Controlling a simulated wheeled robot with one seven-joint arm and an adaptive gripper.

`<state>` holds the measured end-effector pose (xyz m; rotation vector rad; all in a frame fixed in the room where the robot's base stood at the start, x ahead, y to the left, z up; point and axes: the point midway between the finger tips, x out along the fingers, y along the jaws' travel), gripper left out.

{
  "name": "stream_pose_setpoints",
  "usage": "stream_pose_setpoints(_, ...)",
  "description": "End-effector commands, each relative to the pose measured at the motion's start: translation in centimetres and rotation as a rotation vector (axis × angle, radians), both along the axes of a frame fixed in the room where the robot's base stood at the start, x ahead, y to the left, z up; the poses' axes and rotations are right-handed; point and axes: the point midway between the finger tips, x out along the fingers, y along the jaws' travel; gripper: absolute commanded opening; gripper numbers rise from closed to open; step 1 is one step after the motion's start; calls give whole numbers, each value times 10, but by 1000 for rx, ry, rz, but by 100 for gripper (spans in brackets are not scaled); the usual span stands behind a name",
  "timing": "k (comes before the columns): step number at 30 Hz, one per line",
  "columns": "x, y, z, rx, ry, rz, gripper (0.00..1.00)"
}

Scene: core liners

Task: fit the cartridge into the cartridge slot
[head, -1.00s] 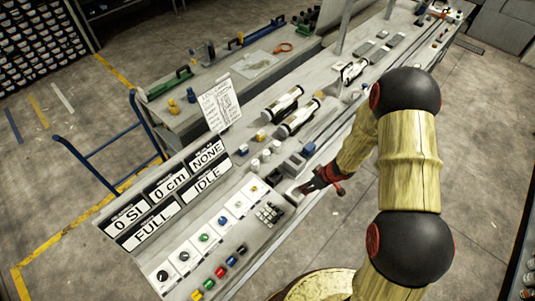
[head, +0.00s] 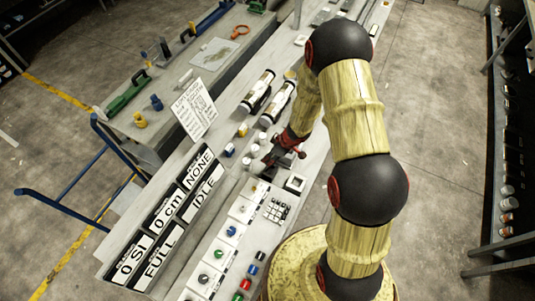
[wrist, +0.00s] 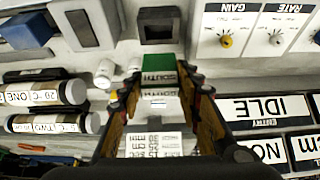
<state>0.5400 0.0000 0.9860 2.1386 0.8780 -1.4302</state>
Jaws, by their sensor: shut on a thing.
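My gripper (wrist: 160,92) is shut on the cartridge (wrist: 160,78), a small block with a green end and a white label reading "SOUTH", seen between the fingers in the wrist view. In the head view my gripper (head: 279,156) is over the bench, and the cartridge cannot be made out there.
A keypad (head: 277,210) is near the slot. An upright text card (head: 195,107) rises behind.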

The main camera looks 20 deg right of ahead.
Motion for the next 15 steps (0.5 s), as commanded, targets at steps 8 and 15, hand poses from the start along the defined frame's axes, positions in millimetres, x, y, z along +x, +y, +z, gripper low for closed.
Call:
stream_pose_setpoints(8,-4,-3,0,0,0,1,5)
stream_pose_setpoints(15,-4,-3,-25,0,1,0,5)
